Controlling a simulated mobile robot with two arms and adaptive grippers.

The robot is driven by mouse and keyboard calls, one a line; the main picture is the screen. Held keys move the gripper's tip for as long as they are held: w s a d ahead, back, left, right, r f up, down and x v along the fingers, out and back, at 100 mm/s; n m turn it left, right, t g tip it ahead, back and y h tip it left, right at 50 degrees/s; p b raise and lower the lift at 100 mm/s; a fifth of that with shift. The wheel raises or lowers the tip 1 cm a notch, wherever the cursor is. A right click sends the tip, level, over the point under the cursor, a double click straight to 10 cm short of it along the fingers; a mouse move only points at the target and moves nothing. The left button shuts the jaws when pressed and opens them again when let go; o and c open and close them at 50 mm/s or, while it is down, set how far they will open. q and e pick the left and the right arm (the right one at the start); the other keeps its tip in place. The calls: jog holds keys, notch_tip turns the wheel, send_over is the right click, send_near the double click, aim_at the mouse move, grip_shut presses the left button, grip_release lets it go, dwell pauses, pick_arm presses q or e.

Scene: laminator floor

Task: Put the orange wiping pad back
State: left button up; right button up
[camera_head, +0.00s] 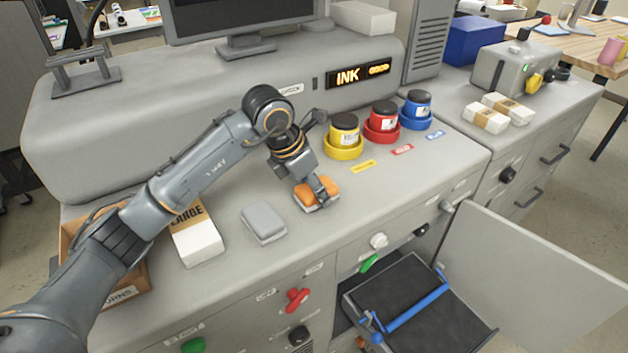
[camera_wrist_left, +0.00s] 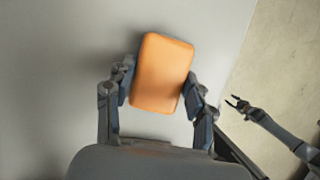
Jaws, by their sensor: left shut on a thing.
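The orange wiping pad (camera_head: 309,197) is at the counter top, right of a grey pad (camera_head: 264,222). My left gripper (camera_head: 318,190) reaches down over it and is shut on it. In the left wrist view the orange pad (camera_wrist_left: 162,73) sits between the two fingers of my left gripper (camera_wrist_left: 160,92), one at each long side. I cannot tell whether its underside touches the counter. My right gripper (camera_wrist_left: 238,104) shows small at the right of the left wrist view, over the floor, with its fingers apart and empty. It is outside the head view.
Yellow (camera_head: 344,138), red (camera_head: 382,122) and blue (camera_head: 416,109) ink jars stand in matching holders behind the pad. A white paper-banded block (camera_head: 197,243) and a cardboard box (camera_head: 128,287) are at the left. An open door (camera_head: 530,265) and black tray (camera_head: 415,300) project in front.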

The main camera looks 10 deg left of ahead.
pick_arm(q)
jog(key=shift+d, duration=0.1)
jog(key=o, duration=0.6)
jog(key=shift+f, duration=0.2)
jog(key=shift+c, duration=0.2)
jog(key=o, duration=0.5)
jog(key=shift+c, duration=0.2)
jog(key=shift+r, duration=0.1)
jog(key=shift+r, duration=0.2)
jog(key=shift+s+r+b, duration=0.1)
jog(key=shift+r+b, duration=0.15)
jog(key=shift+b, duration=0.05)
jog(key=b+v, duration=0.2)
jog(key=v, duration=0.9)
jog(key=shift+b, duration=0.35)
jog(key=shift+r, duration=0.1)
